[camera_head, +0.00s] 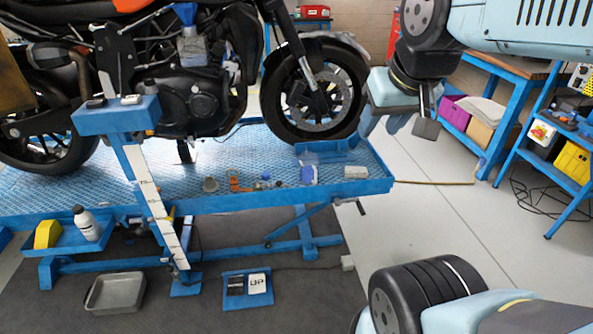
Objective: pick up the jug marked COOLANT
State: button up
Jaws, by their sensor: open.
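I cannot read the word COOLANT anywhere, so I cannot tell which container is the jug. A pale bottle with a dark cap (87,224) stands upright on a small blue side tray at the lower left. A white container with a red and yellow label (542,136) sits on the blue rack at the right; its lettering is too small to read. My gripper (400,122) is open, pointing down, beyond the right end of the lift table, to the right of the front wheel. It appears empty and far from both containers.
A motorcycle (195,95) stands on the blue lift table (228,152), with small parts along its front edge. A grey pan (116,291) and a blue tray (247,290) lie on the dark mat. A workbench (500,100) stands at the right. The pale floor between is mostly clear.

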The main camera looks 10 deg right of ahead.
aim_at(309, 161)
jog(key=z, duration=0.15)
jog(key=i, duration=0.9)
jog(key=u, duration=0.1)
